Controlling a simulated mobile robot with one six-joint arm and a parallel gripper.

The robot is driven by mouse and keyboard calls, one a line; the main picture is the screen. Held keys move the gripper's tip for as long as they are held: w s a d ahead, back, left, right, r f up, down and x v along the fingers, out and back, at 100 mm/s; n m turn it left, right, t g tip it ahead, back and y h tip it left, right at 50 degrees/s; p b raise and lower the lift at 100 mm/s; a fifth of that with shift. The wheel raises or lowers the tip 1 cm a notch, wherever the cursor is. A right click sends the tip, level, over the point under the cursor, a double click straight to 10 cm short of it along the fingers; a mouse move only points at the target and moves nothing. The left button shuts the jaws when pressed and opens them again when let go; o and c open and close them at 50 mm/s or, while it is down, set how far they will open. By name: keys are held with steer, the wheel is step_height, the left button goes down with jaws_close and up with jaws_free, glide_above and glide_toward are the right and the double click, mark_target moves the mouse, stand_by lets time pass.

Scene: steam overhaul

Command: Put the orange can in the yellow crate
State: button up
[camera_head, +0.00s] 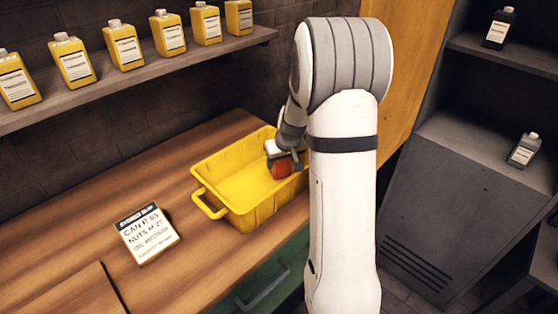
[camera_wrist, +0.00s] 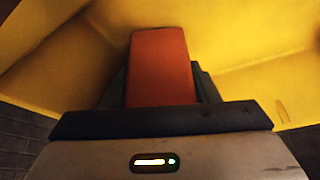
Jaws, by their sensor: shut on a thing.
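The yellow crate (camera_head: 233,187) stands on the wooden bench, open side up, with a handle at its left end. My gripper (camera_head: 282,163) is at the right part of the crate, over or inside its opening. It is shut on the orange can (camera_head: 281,168), which looks orange-red. In the wrist view the can (camera_wrist: 160,65) sits between the dark fingers of my gripper (camera_wrist: 160,88), with yellow crate walls (camera_wrist: 255,45) around it. I cannot tell whether the can touches the crate floor. My arm hides part of the crate's right side.
Several yellow bottles (camera_head: 126,46) line a shelf (camera_head: 150,78) above. Dark bottles (camera_head: 523,150) stand on the grey shelving at right. A green drawer (camera_head: 265,280) is below the bench.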

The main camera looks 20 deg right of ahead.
steer(key=shift+f, duration=0.15)
steer(key=o, duration=1)
